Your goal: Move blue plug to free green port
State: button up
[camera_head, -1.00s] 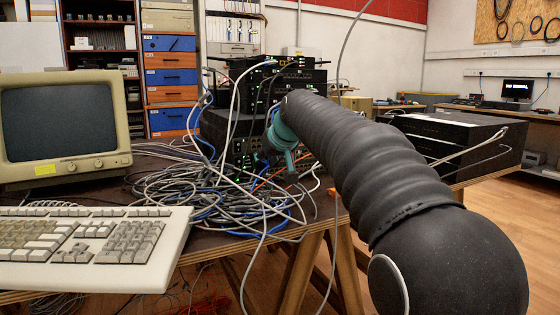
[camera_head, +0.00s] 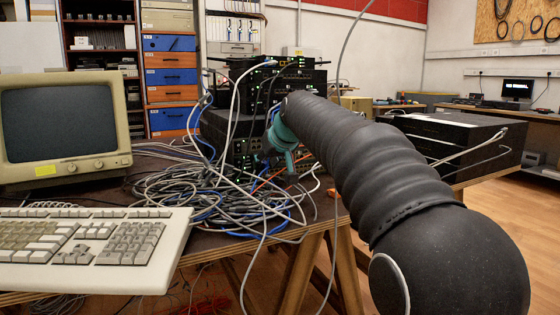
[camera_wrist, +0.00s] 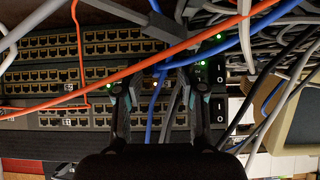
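In the wrist view my gripper (camera_wrist: 158,92) is open in front of the switch stack, its two dark fingers well apart. A blue cable (camera_wrist: 151,118) runs up between the fingers towards the port row. Its plug end is too small and cluttered to make out clearly. A green light (camera_wrist: 109,86) shows by the left finger, and another green light (camera_wrist: 200,63) shows above the right finger. I cannot tell which port is free. In the head view the switch stack (camera_head: 290,78) stands on the table, and my arm hides the fingertips.
An orange cable (camera_wrist: 60,108) crosses the ports in the wrist view. Another blue cable (camera_wrist: 243,30) and grey cables crowd the upper right. In the head view a cable tangle (camera_head: 215,195) covers the table before the switches. A monitor (camera_head: 62,125) and keyboard (camera_head: 90,245) stand left.

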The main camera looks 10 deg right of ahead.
grip_shut()
jog(key=shift+s, duration=0.2)
dwell(0.3)
jog(key=shift+s+d+b, duration=0.25)
jog(key=shift+s+b, duration=0.1)
jog(key=shift+s, duration=0.25)
jog(key=shift+s+d+b, duration=0.25)
jog(key=shift+s+b, duration=0.15)
jog(key=shift+s, duration=0.25)
jog(key=shift+s+d+b, duration=0.25)
jog(key=shift+s+b, duration=0.1)
jog(key=shift+s, duration=0.25)
jog(key=d, duration=0.6)
jog(key=shift+w+a+p, duration=0.25)
jog(key=shift+w, duration=0.45)
jog(key=shift+w+a+p, duration=0.25)
jog(key=shift+w+a, duration=0.05)
jog(key=shift+w, duration=0.45)
jog(key=shift+w+a+p, duration=0.25)
jog(key=shift+w, duration=0.45)
